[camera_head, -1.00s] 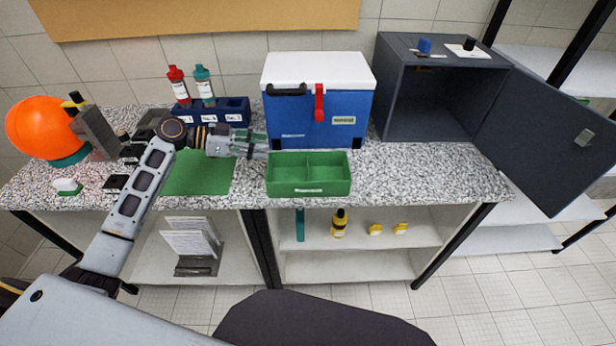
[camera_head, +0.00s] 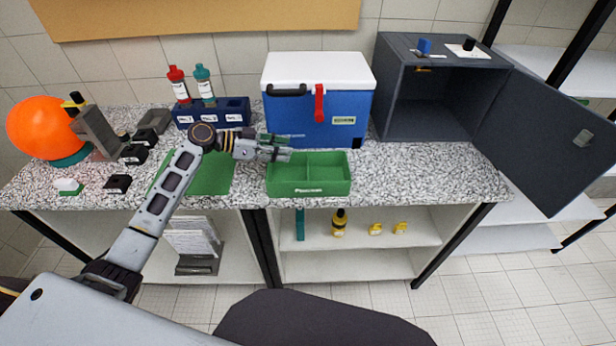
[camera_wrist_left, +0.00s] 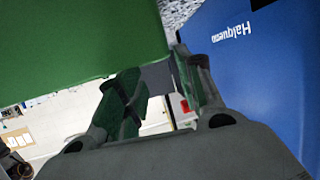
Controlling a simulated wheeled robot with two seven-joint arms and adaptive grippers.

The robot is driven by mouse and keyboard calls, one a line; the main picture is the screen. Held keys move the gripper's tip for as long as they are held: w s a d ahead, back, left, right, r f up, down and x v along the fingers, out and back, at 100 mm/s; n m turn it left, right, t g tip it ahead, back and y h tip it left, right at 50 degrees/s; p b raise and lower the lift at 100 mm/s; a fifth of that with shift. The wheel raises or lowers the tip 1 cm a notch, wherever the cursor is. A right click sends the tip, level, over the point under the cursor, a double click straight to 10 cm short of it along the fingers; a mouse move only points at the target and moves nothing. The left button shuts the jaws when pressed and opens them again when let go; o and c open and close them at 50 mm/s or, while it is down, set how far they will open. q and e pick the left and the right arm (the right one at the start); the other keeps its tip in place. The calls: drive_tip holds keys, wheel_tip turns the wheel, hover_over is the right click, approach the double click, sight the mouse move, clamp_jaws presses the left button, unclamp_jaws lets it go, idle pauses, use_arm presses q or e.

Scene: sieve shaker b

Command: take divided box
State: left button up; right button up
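The divided box is a green open box (camera_head: 309,188) with a divider inside. It sits on the speckled counter in front of the blue cooler. My left gripper (camera_head: 287,149) is at the box's back left rim in the head view. In the left wrist view the green box (camera_wrist_left: 80,45) fills the upper left. The left gripper's two fingers (camera_wrist_left: 160,85) stand apart there, with a gap between them. The fingertips are close to the box edge; whether they touch it I cannot tell. My right gripper is not in view.
The blue cooler (camera_head: 312,110) with a white lid stands right behind the box. A blue rack (camera_head: 225,112) with red and teal bottles is behind my left arm. A green mat (camera_head: 212,174) lies to the left. A dark cabinet (camera_head: 390,90) stands open at the right; the counter right of the box is clear.

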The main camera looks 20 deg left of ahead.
use_arm(q)
drive_tip(key=shift+w+d+f, duration=0.15)
drive_tip(key=shift+d, duration=0.3)
drive_tip(key=p+x, duration=0.1)
drive_tip(key=x, duration=0.2)
drive_tip(key=shift+w+d+f, duration=0.1)
drive_tip(key=shift+d, duration=0.15)
drive_tip(key=shift+w+d+f, duration=0.15)
drive_tip(key=shift+d, duration=0.1)
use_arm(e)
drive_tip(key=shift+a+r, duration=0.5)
use_arm(q)
drive_tip(key=c, duration=0.7)
clamp_jaws()
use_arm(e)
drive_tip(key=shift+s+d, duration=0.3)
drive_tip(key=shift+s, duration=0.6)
